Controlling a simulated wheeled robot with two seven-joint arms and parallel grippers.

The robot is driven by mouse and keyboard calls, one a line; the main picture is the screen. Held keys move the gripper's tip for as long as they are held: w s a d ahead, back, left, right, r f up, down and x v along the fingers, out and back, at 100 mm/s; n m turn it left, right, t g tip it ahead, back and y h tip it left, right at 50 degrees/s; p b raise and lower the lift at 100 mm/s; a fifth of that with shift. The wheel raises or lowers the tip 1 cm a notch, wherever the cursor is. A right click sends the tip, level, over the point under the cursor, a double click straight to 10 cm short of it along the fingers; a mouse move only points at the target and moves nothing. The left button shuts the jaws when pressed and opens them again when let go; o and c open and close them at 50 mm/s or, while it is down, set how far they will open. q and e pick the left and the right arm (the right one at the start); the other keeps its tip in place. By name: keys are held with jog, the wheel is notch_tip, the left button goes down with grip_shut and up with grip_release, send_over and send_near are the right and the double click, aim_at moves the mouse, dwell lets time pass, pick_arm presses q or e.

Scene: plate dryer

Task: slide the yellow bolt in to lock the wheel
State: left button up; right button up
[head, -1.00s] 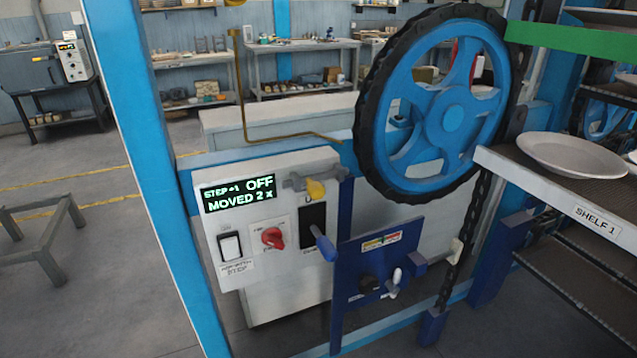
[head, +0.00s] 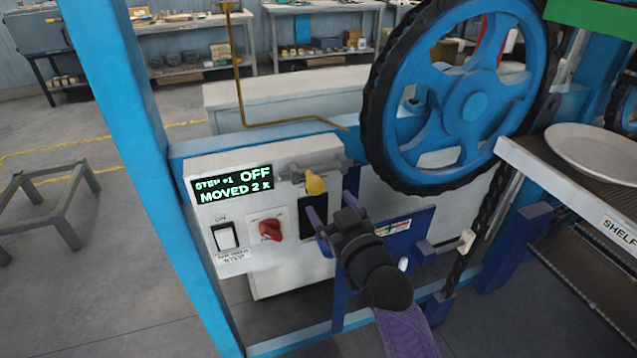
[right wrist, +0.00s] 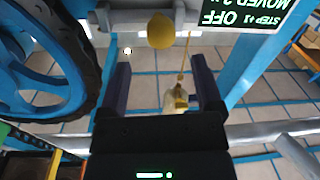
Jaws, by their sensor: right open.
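The yellow knob (head: 315,183) of the bolt hangs from a grey horizontal bolt bar (head: 296,173) on top of the white control box. The blue wheel (head: 474,104) with its black toothed rim stands to the right, apart from the knob in the picture. My right gripper (head: 331,192) is open and empty, just below and right of the knob. In the right wrist view, the knob (right wrist: 161,31) lies beyond the tips of the spread fingers, roughly centred between them. The gripper and forearm hide part of the blue panel. My left gripper is not in view.
The control box (head: 275,275) has a display reading OFF, a white switch (head: 226,237) and a red knob (head: 270,229). A bent brass rod (head: 240,85) hangs above it. A blue post (head: 125,130) stands left. A shelf with a plate (head: 598,153) is at right.

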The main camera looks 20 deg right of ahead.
aim_at(319, 191)
jog(key=w, duration=0.2)
jog(key=w+b, duration=0.1)
jog(key=w, duration=0.4)
jog(key=shift+w+a+f, duration=0.1)
jog(key=shift+a+f, duration=0.05)
jog(key=shift+a, duration=0.25)
grip_shut()
